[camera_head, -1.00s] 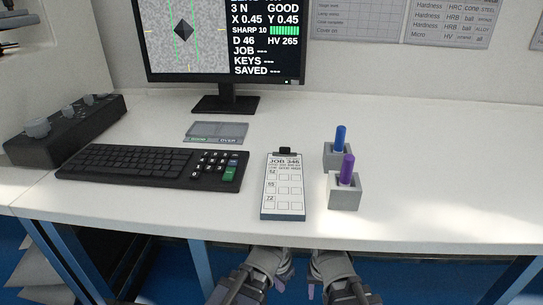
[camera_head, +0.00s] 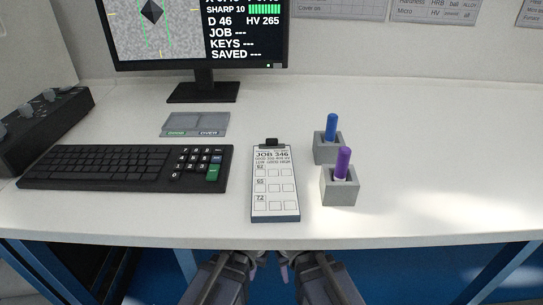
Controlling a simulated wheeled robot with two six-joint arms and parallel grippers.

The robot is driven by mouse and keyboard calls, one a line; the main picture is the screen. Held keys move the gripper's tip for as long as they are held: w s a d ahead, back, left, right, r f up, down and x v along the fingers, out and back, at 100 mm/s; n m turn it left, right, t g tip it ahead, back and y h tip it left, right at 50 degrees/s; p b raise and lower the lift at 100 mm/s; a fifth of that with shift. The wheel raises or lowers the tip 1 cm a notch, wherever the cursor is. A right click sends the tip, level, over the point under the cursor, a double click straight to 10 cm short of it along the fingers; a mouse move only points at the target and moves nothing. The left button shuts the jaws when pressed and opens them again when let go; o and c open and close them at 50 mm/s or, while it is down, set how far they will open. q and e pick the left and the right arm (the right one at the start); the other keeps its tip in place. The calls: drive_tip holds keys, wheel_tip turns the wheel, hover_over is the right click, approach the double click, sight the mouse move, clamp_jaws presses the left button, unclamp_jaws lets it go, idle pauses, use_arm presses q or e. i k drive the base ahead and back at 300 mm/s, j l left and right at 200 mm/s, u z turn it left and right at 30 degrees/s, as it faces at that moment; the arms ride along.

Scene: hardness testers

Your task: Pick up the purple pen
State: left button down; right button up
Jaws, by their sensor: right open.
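The purple pen (camera_head: 343,163) stands upright in a grey block holder (camera_head: 340,190) on the white desk, right of the clipboard. A blue pen (camera_head: 332,127) stands in a similar grey block (camera_head: 324,150) just behind it. My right gripper (camera_head: 285,270) is open, below the desk's front edge, in front of and left of the purple pen and well apart from it. My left gripper (camera_head: 256,265) is beside it, also below the edge. Its fingertips are small and partly hidden, so I cannot tell its state. The pen's lower end is hidden in its block.
A clipboard (camera_head: 274,196) with a job sheet lies left of the pens. The desk right of the pens is clear.

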sight(344, 153)
drive_tip(key=k, duration=1)
